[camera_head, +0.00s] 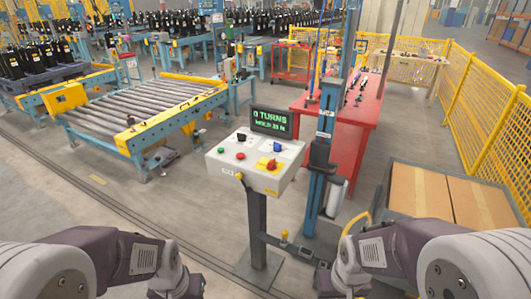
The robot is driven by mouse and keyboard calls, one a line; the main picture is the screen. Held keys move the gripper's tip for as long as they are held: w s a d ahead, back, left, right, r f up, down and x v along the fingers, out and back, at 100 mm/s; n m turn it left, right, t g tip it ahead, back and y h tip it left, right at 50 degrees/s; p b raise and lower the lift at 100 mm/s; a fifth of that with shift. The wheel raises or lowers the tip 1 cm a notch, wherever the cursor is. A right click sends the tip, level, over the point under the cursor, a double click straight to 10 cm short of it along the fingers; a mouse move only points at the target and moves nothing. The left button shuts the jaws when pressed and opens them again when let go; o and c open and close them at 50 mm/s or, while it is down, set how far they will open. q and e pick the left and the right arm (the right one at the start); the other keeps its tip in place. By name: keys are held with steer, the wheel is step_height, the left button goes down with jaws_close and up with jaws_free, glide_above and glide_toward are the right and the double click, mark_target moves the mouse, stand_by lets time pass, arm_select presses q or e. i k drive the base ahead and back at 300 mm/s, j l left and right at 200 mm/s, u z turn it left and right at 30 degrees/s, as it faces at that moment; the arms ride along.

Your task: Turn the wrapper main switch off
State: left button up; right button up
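A light grey control box (228,168) stands on a dark post in the middle of the view. On its sloped top is a red rotary switch on a yellow plate (268,164), which looks like the main switch; its exact handle angle is too small to read. My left gripper (190,288) and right gripper (327,283) show only as dark parts at the bottom edge, below and to either side of the box. Their fingertips cannot be made out. Both are apart from the switch.
The box also carries a green button (221,150), red button (240,156), black knob (241,138), blue knob (278,147) and lit display (271,123). A blue mast (320,195) rises close to its right. A roller conveyor (150,105) stands behind left, cartons (446,195) at right.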

mark_target(271, 165)
steer(key=i+j+z, duration=0.15)
steer(key=j, duration=0.15)
steer(key=i+j+z, duration=0.15)
steer(key=j, duration=0.15)
steer(key=i+j+z, duration=0.15)
steer(key=j, duration=0.2)
steer(key=i+j+z, duration=0.2)
steer(key=j, duration=0.15)
steer(key=j+z, duration=0.15)
steer(key=j, duration=0.2)
